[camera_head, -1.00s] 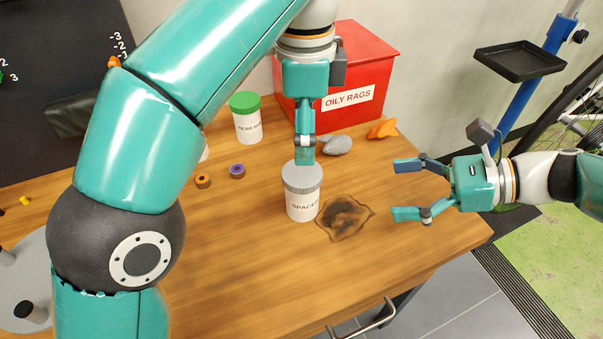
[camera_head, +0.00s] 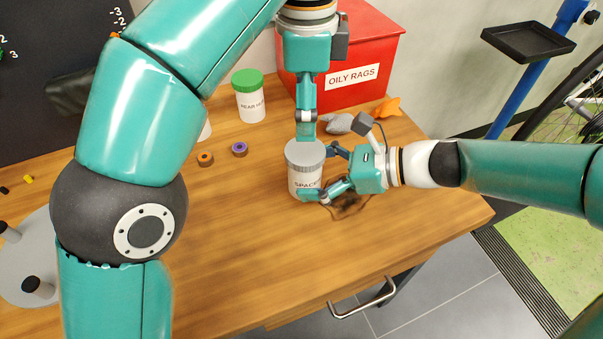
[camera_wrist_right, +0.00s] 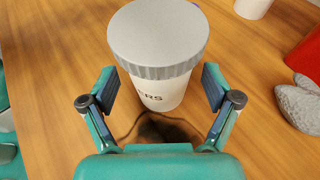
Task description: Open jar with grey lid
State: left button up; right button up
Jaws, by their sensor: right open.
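The white jar with the grey lid (camera_head: 305,154) stands upright on the table, its label partly reading "SPACE"; it also shows in the right wrist view (camera_wrist_right: 158,38) with the lid on. My right gripper (camera_head: 321,172) is open at the jar's right side. In the right wrist view its two fingers (camera_wrist_right: 157,88) flank the jar's near side, with gaps on both sides. My left gripper (camera_head: 306,130) points straight down above the rear of the lid. Its fingers line up edge-on, so their opening and any contact with the lid cannot be told.
A green-lidded jar (camera_head: 249,97) stands behind left, near orange (camera_head: 205,159) and purple (camera_head: 240,149) rings. A red oily-rags box (camera_head: 375,55), a grey rag (camera_head: 339,124) and an orange rag (camera_head: 388,107) lie behind.

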jog(key=shift+x, duration=0.8)
jog(key=shift+s, duration=0.1)
jog(key=shift+c, duration=0.3)
grip_shut()
